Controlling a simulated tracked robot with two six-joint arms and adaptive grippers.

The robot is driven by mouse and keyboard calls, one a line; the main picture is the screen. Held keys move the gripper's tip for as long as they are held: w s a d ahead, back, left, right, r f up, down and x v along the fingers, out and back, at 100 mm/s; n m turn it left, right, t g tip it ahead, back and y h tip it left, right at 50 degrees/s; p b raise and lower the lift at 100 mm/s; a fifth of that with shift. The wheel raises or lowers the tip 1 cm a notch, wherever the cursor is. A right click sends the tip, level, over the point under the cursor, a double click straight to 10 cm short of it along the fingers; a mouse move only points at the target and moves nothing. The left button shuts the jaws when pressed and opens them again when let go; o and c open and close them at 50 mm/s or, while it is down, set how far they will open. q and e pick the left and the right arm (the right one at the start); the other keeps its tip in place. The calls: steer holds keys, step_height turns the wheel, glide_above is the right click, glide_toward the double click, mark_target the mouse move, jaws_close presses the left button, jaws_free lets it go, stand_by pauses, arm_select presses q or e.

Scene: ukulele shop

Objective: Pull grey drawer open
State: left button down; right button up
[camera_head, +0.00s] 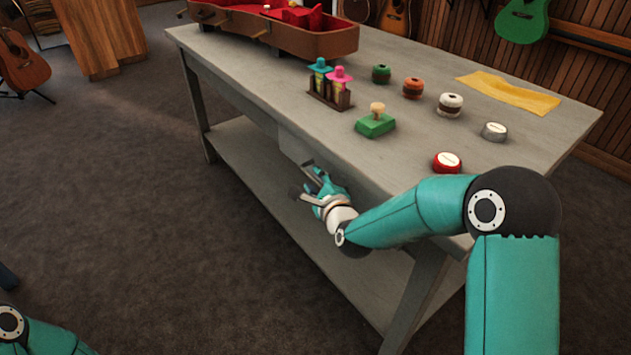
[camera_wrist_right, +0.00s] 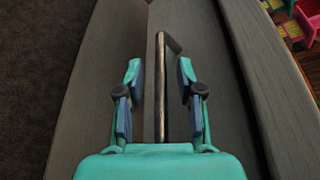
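The grey drawer (camera_head: 293,146) sits under the front edge of the grey workbench, its front partly hidden behind my right gripper. In the right wrist view, the drawer front (camera_wrist_right: 202,28) shows with a dark metal bar handle (camera_wrist_right: 161,90). My right gripper (camera_head: 302,179) is at the drawer front, below the tabletop. In the wrist view, the right gripper (camera_wrist_right: 159,72) is open, with one finger on each side of the handle and gaps between them. I cannot tell whether the drawer is fully closed. My left gripper is out of view.
The workbench (camera_head: 440,185) carries a red-lined case (camera_head: 290,35), a green block (camera_head: 375,125), several small round tins, a rack with colourful figures (camera_head: 330,85) and a yellow cloth (camera_head: 508,92). A lower shelf (camera_head: 250,160) runs beneath.

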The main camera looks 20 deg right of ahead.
steer(key=shift+w, duration=0.2)
jaws_close()
steer(key=shift+a+f, duration=0.1)
